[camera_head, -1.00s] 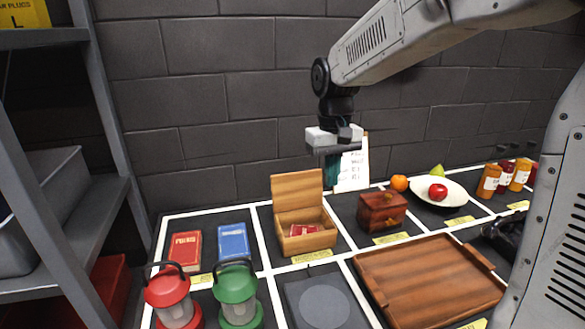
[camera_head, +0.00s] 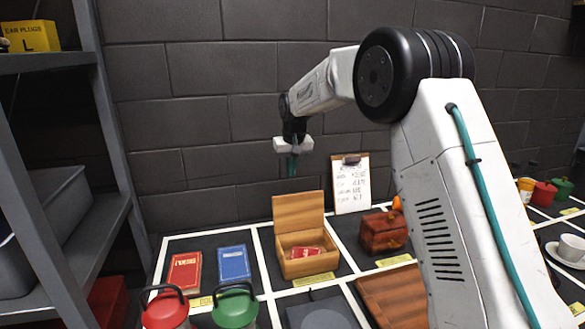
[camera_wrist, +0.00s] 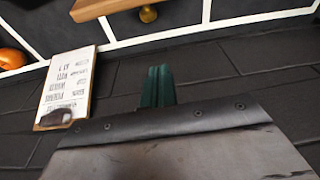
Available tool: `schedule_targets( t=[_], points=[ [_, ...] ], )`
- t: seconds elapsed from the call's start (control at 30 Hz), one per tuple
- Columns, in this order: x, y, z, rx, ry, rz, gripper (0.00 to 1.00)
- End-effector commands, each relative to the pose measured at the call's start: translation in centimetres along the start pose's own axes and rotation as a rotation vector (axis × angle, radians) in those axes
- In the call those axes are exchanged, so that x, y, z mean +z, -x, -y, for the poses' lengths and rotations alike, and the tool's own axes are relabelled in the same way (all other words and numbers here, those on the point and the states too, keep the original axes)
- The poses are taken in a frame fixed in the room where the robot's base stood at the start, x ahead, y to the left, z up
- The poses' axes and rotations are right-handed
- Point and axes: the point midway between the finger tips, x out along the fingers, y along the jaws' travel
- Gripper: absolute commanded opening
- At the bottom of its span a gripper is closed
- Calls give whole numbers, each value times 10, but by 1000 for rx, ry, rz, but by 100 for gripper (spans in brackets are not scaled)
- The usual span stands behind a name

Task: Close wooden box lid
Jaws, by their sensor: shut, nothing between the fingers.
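The wooden box (camera_head: 301,262) stands on the table in the head view, with a red item (camera_head: 306,252) inside it. Its lid (camera_head: 298,213) is open and stands upright at the back of the box. My gripper (camera_head: 292,172) is shut and empty, in the air above and slightly behind the lid, apart from it. In the wrist view the green fingertips (camera_wrist: 158,86) are together. A wooden edge with a brass knob (camera_wrist: 148,14) shows at the top of that view, probably part of the lid.
A clipboard (camera_head: 350,184) leans on the wall right of the box. A small brown chest (camera_head: 383,232) stands to its right. Red (camera_head: 184,272) and blue (camera_head: 233,263) books lie to its left.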

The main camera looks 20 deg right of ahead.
Motion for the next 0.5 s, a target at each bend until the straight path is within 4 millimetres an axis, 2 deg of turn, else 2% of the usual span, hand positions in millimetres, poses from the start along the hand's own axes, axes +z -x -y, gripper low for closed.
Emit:
schedule_targets(
  t=[0.1, 0.27, 0.3, 0.5],
  points=[
    [1, -29, 0, 0, 0, 5, 0],
    [1, -62, 0, 0, 0, 4, 0],
    [3, -65, 0, 0, 0, 2, 0],
    [30, -52, 0, 0, 0, 1, 0]
  ],
)
